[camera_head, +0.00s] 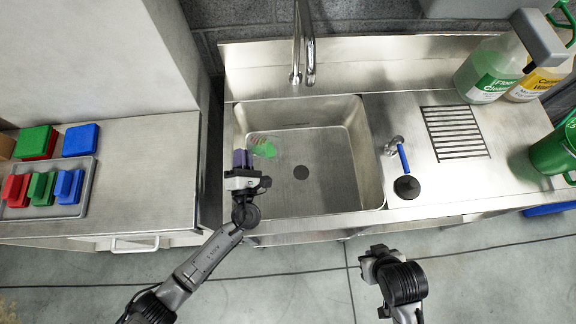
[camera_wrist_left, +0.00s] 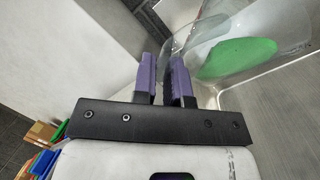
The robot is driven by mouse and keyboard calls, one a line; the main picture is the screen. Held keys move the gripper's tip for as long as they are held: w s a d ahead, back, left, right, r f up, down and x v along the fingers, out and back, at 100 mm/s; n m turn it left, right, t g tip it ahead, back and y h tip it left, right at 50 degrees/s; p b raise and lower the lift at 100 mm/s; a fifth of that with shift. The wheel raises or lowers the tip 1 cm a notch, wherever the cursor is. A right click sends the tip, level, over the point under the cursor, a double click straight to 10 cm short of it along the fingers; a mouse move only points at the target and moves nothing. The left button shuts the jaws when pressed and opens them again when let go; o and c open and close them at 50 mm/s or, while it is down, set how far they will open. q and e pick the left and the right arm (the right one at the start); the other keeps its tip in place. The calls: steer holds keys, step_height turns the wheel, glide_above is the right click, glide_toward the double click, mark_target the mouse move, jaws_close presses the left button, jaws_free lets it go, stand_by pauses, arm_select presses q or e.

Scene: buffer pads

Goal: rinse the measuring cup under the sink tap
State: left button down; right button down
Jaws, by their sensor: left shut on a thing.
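The clear measuring cup (camera_head: 262,146) with a green patch on it is over the left part of the sink basin (camera_head: 330,187). My left gripper (camera_head: 241,160), with purple fingers, is shut on the cup at its left side. In the left wrist view, the clear cup (camera_wrist_left: 237,57) extends to the right from the purple fingertips (camera_wrist_left: 167,70); the exact grip spot is hard to make out. The metal sink tap (camera_head: 304,50) hangs at the back of the basin, right of and apart from the cup. My right gripper (camera_head: 375,262) is in front of the counter, its fingers unclear.
A blue-handled lever (camera_head: 403,157) stands on the counter right of the basin, beside a black round piece (camera_head: 406,187). A drain grille (camera_head: 455,132) and cleaner jugs (camera_head: 487,72) are further right. A tray (camera_head: 85,208) of coloured pads lies on the left counter.

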mark_target(251, 158)
arm_select(q)
steer(key=shift+r, duration=0.2)
steer(key=shift+d+r+m+t, duration=0.2)
steer(key=shift+m+t, duration=0.1)
steer(key=shift+m, duration=0.1)
steer(key=shift+s+d+r+m+t+h, duration=0.15)
steer(key=shift+r+m+t+h, duration=0.2)
steer(key=shift+m, duration=0.25)
steer(key=shift+s+d+r+m+t+h, duration=0.35)
steer(key=shift+d+r+m, duration=0.15)
steer(key=shift+m, duration=0.3)
stand_by(0.4)
steer(key=shift+s+d+r+m, duration=0.15)
steer(key=shift+d+m, duration=0.2)
steer(key=shift+m, duration=0.05)
steer(key=shift+s+d+r+m+t+h, duration=0.1)
steer(key=shift+d+r+m+t+h, duration=0.1)
steer(key=shift+r+m+t+h, duration=0.3)
stand_by(0.4)
steer(key=shift+s+d+m+h, duration=0.15)
steer(key=shift+m+h, duration=0.15)
steer(key=shift+m, duration=0.3)
